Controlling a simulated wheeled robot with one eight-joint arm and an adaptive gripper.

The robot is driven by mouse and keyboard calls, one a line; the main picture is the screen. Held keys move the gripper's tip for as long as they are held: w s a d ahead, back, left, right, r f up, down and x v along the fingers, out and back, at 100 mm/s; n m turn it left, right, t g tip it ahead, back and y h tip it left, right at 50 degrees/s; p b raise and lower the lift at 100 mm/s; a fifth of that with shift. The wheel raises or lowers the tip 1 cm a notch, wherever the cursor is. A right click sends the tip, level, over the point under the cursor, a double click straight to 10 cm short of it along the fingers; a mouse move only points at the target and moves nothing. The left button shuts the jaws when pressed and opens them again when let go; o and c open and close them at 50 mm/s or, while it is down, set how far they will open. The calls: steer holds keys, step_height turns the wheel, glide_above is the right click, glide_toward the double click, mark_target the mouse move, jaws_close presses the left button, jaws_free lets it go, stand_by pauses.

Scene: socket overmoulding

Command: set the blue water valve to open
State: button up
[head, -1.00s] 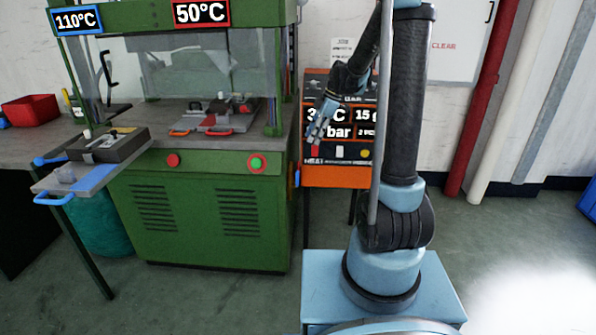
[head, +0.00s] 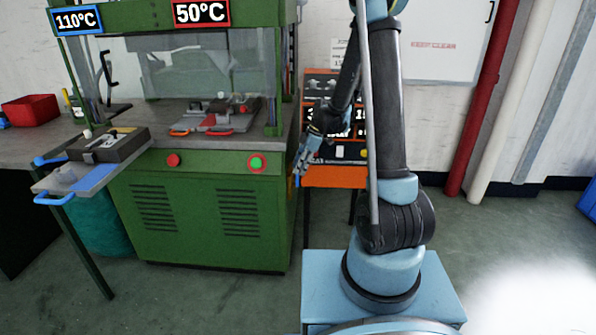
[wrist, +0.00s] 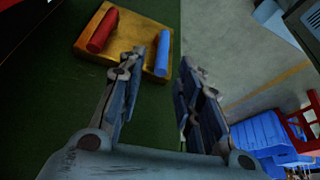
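The blue water valve (wrist: 162,52) is a bar handle on a yellow-brown block (wrist: 128,43) in the wrist view. It lies roughly lengthwise along the block's right edge. In the head view, a small piece of blue (head: 297,181) shows at the press's right side, just below my gripper. My gripper (wrist: 164,64) is open, with its fingertips either side of the blue handle as seen from the wrist. I cannot tell whether they touch it or stop short. In the head view my gripper (head: 302,160) is by the press's right edge, pointing down.
A red handle (wrist: 102,30) sits on the same block, left of the blue one. The green press (head: 210,215) stands on the left. A control panel with an orange base (head: 335,177) is behind my arm. Blue crates (wrist: 258,132) are at the wrist view's lower right.

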steer(key=shift+x, duration=0.9)
steer(key=shift+c, duration=0.4)
